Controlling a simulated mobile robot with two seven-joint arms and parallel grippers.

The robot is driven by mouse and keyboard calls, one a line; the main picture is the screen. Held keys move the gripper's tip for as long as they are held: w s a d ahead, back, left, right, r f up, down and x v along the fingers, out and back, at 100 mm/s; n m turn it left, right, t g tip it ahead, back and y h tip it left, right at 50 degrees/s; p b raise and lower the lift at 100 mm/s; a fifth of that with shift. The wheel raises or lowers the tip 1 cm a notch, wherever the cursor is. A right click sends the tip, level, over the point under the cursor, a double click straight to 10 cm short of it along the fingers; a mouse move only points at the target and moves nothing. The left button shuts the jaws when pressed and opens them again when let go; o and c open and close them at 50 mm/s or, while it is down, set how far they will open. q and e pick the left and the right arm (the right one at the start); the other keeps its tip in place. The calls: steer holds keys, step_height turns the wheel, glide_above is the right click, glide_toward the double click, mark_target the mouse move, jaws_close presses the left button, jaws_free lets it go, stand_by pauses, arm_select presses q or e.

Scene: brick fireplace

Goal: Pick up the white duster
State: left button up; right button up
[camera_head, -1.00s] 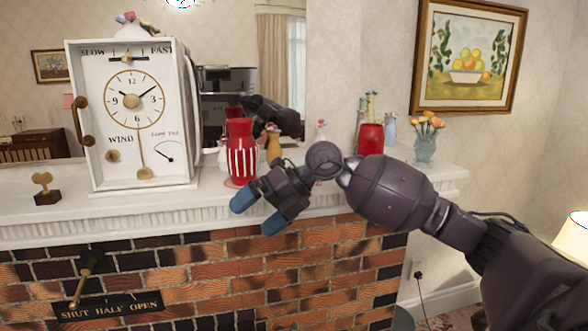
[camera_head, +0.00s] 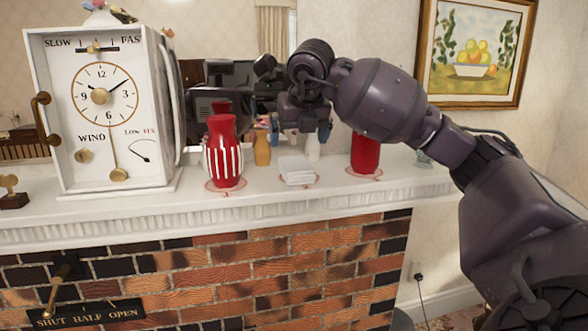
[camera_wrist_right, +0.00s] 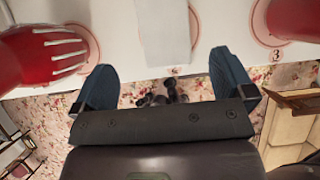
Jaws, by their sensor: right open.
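A white, folded-looking item (camera_head: 297,167), which I take to be the white duster, lies on the mantel shelf between the red-and-white striped vase and the plain red one. In the right wrist view, a pale rectangular shape (camera_wrist_right: 163,30), apparently the duster, lies beyond the fingertips. My right gripper (camera_head: 300,128) hangs above and slightly behind the duster in the head view. Its blue fingers (camera_wrist_right: 162,65) are spread, with nothing held between them. My left gripper is not in view.
The striped vase (camera_head: 223,155) stands left of the duster and the red vase (camera_head: 366,154) stands right. A large white clock box (camera_head: 105,165) is at left. A mirror backs the mantel shelf (camera_head: 240,207).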

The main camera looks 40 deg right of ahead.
mark_target(295, 163)
steer(key=x, duration=0.4)
steer(key=shift+w+f, duration=0.1)
steer(key=x, duration=0.2)
steer(key=p+x, duration=0.1)
steer(key=x, duration=0.1)
steer(key=shift+d+f, duration=0.2)
steer(key=shift+d, duration=0.1)
steer(key=shift+w+d+f+p, duration=0.1)
steer(key=shift+w+f+p, duration=0.1)
steer(key=shift+f+p, duration=0.1)
steer(key=shift+f+b, duration=0.2)
steer(key=shift+b, duration=0.15)
steer(key=c, duration=1)
steer(key=shift+o, duration=0.2)
steer(key=shift+r, duration=0.1)
